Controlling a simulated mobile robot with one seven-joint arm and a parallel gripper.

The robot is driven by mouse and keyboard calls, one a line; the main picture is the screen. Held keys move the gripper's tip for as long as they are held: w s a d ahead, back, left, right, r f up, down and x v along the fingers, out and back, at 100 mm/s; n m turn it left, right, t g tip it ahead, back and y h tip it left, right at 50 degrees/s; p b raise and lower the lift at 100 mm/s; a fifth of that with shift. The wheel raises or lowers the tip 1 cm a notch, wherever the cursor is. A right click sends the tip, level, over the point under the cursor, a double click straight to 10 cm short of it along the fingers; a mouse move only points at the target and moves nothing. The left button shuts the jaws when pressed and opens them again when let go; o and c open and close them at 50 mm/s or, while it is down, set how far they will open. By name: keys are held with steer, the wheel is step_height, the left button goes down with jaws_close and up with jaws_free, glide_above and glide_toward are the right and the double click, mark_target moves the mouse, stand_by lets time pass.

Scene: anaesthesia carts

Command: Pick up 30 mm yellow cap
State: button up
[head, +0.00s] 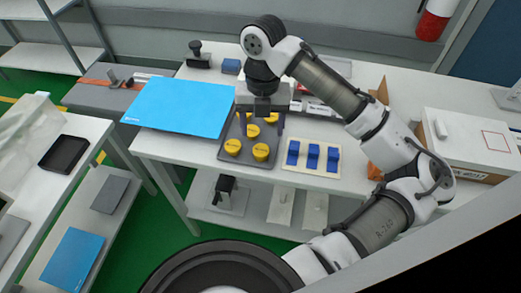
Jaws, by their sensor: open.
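Several yellow caps stand on a dark grey tray (224,155) on the white table. One yellow cap (233,147) is at the tray's front left and another yellow cap (261,152) at its front right. A smaller yellow cap (253,130) sits behind them, and one more yellow cap (271,118) is at the back right. Which one is 30 mm I cannot tell. My gripper (262,122) is open above the back part of the tray, its fingers pointing down among the rear caps. It hides part of the tray, and the contact with any cap is unclear.
A blue sheet (180,107) lies left of the tray. A pale board (312,169) with three blue blocks (313,155) is to its right. A white box (470,140) stands at the far right. A dark knobbed object (197,56) stands at the back left.

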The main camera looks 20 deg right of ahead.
steer(key=shift+s+a+f+p, duration=0.15)
steer(key=shift+f+p, duration=0.25)
steer(key=shift+f, duration=1.4)
steer(key=shift+s+a+f+p, duration=0.1)
steer(key=shift+f+p, duration=0.25)
steer(key=shift+f, duration=1.4)
steer(key=c, duration=1)
